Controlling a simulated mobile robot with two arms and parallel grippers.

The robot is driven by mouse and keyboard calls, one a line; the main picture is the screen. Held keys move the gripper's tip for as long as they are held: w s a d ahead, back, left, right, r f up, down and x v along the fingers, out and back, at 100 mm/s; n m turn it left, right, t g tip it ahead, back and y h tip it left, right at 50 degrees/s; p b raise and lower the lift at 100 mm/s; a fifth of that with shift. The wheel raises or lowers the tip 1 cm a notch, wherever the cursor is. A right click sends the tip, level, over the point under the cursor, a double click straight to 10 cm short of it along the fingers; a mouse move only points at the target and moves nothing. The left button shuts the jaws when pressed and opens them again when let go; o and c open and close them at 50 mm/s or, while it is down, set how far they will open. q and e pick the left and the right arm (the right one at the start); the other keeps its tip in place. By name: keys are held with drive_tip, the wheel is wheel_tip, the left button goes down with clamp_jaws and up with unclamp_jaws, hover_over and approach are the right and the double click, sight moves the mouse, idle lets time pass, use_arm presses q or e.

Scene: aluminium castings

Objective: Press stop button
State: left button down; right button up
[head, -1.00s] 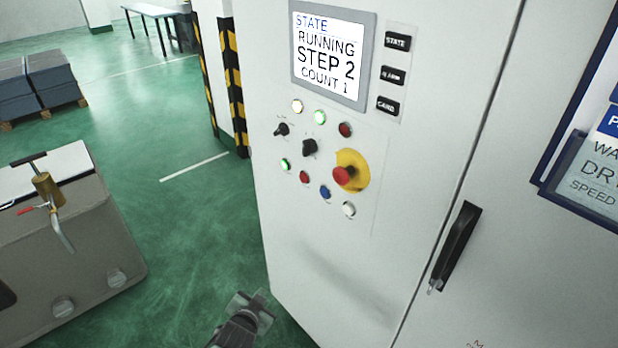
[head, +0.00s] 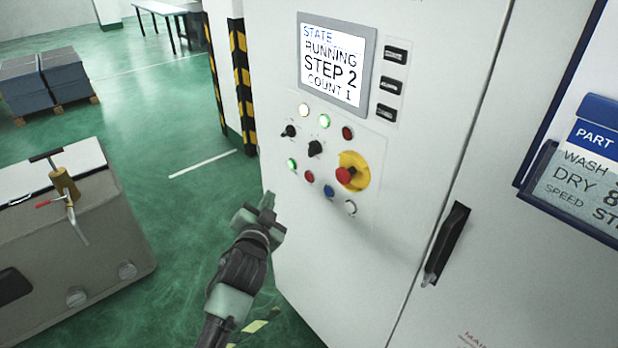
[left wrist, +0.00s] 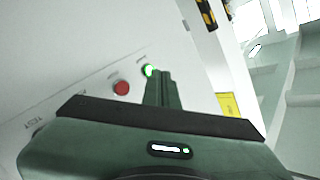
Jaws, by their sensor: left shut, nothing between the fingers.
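The control panel on the white cabinet has a small red button (head: 309,176) in its lower row, between a lit green button (head: 291,164) and a blue button (head: 328,191). Its label is too small to read in the head view. A larger red mushroom button (head: 344,175) sits on a yellow plate to the right. My left gripper (head: 268,200) is shut and empty, below and left of the lower row, apart from the buttons in the head view. In the left wrist view, the red button (left wrist: 121,88) lies left of the closed fingertips (left wrist: 161,75), and the green button (left wrist: 149,71) shows right beside them.
The screen (head: 332,64) reads running, step 2, count 1. Two black selector knobs (head: 315,148) and several lamps sit above the lower row. A black door handle (head: 446,243) is at the right. A grey machine (head: 80,245) stands left; green floor lies between.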

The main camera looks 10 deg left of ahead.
sight(309, 177)
use_arm(q)
drive_tip(key=shift+w+d, duration=0.1)
drive_tip(key=w+d+b, duration=0.4)
drive_tip(key=w+d, duration=0.1)
drive_tip(key=w, duration=0.1)
drive_tip(key=shift+w+d, duration=0.15)
drive_tip(key=shift+w, duration=0.25)
idle(2.1)
drive_tip(key=shift+w+d, duration=0.25)
drive_tip(key=shift+w, duration=0.1)
drive_tip(key=shift+w+d+b, duration=0.25)
drive_tip(key=shift+w+b, duration=0.05)
drive_tip(key=shift+b, duration=0.2)
idle(0.5)
drive_tip(key=shift+s+a, duration=0.1)
drive_tip(key=shift+s, duration=0.05)
drive_tip(key=shift+s+a+p, duration=0.4)
drive_tip(key=shift+s+p, duration=0.15)
drive_tip(key=shift+p, duration=0.1)
